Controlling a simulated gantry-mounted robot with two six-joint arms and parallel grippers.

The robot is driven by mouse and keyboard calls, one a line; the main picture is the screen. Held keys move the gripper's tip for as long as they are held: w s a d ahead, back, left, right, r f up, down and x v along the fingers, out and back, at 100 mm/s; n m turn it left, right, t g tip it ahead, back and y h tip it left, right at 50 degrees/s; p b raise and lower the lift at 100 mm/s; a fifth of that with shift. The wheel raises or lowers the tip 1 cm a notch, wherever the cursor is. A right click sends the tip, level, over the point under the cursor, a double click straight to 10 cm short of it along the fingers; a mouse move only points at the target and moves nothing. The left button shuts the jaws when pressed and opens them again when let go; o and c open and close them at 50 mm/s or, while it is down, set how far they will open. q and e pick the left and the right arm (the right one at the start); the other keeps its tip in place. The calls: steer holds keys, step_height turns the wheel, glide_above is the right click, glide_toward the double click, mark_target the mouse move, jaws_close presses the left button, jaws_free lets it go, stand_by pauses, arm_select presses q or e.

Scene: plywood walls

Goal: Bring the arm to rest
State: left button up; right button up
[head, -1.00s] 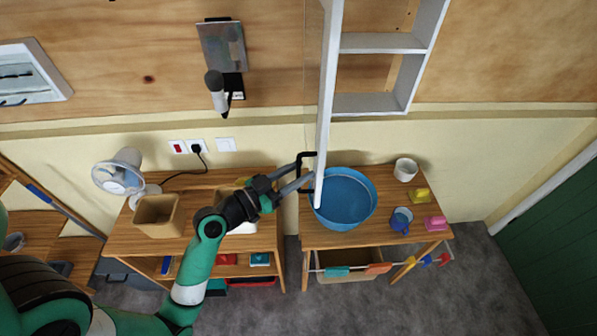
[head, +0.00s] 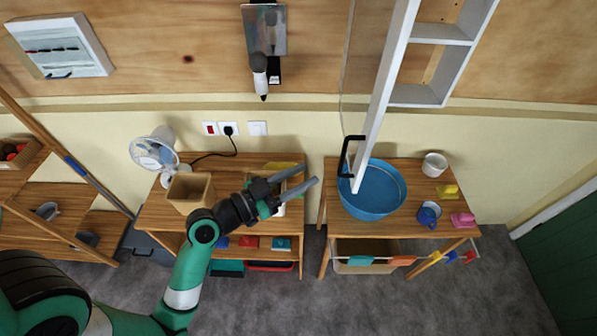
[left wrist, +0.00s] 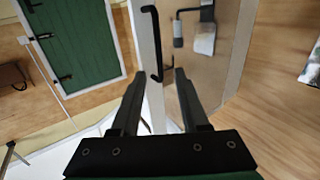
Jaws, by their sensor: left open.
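My left gripper (head: 310,176) is open and empty above the gap between the two wooden tables, its fingers pointing right. A black handle (head: 346,157) on the edge of an open white cabinet door (head: 382,100) is just right of the fingertips, with a gap between them. In the left wrist view, my open fingers (left wrist: 158,74) point toward the door, and the black handle (left wrist: 153,42) shows beyond the tips. The green left arm (head: 187,278) reaches in from the lower left. My right gripper is not in view.
A blue basin (head: 375,205) stands on the right table beneath the door. A cup (head: 434,165), blue mug (head: 428,214) and sponges are beside it. A fan (head: 155,152) and brown bin (head: 190,190) are on the left table. Grey floor (head: 420,300) is open in front.

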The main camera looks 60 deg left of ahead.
arm_select(q)
steer(key=shift+w, duration=0.2)
stand_by(0.3)
steer(key=w+d+r+m+t+h+p, duration=0.1)
steer(key=w+d+r+m+h+p, duration=0.15)
steer(key=d+r, duration=0.6)
steer(key=w+d+r+m+t+h+p, duration=0.2)
steer(key=d+r+m+h+p, duration=0.15)
steer(key=r, duration=1.05)
steer(key=w+d+r+m+t+h+p, duration=0.1)
steer(key=w+d+r+m+h+p, duration=0.3)
steer(key=r, duration=0.8)
steer(key=s+d+r+n+t+p, duration=0.1)
steer(key=s+d+r+t, duration=0.15)
steer(key=r, duration=0.65)
steer(key=s+d+r+n+t+p, duration=0.15)
steer(key=s+r, duration=0.25)
steer(key=r, duration=0.5)
step_height(320, 180, down, 6)
steer(key=a+n+t+y+b, duration=0.1)
steer(key=a+n+y+b, duration=0.2)
steer(key=n+y+b, duration=0.2)
steer(key=y+b, duration=0.1)
steer(key=b, duration=0.1)
steer(key=shift+f+b, duration=0.2)
steer(key=shift+b, duration=0.2)
